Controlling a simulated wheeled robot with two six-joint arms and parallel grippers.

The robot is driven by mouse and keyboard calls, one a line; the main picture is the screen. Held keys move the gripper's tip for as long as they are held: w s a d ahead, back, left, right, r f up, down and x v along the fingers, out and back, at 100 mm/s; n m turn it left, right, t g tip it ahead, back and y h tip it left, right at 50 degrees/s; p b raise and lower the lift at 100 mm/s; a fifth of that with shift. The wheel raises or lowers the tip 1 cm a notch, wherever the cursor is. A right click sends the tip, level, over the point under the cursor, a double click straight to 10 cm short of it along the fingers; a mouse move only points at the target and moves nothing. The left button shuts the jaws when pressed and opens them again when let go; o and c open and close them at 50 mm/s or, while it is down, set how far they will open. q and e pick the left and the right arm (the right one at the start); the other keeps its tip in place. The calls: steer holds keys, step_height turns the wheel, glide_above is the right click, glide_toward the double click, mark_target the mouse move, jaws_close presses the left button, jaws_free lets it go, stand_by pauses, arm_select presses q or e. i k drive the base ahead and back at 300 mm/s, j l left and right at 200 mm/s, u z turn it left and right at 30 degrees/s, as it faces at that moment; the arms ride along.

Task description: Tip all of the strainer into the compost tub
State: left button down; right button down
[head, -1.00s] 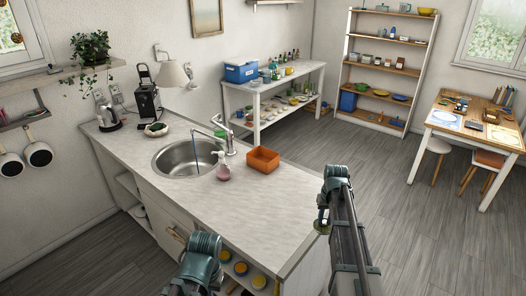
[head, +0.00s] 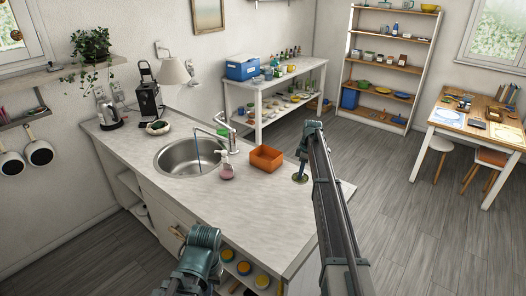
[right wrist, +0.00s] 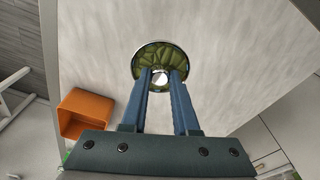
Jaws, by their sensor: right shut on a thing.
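In the head view the strainer (head: 300,179) is small, roughly level, above the counter's right part. The orange square tub (head: 267,159), apparently the compost tub, stands on the counter to the left of the strainer. It also shows at lower left in the right wrist view (right wrist: 84,114); its contents are not clear. My left arm shows at the bottom of the head view, but its gripper does not.
The pale counter (head: 230,205) is clear in front of the tub. A soap bottle (head: 227,168), the tap (head: 232,140) and the round sink (head: 185,157) lie left of the tub. A white shelf table (head: 275,95) stands behind.

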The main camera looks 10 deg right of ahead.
mark_target(265, 158)
steer(key=i+j, duration=0.2)
steer(key=i, duration=0.25)
steer(key=i+j, duration=0.2)
steer(key=i, duration=0.25)
steer(key=i+j, duration=0.2)
steer(key=i, duration=0.2)
steer(key=k+j, duration=0.1)
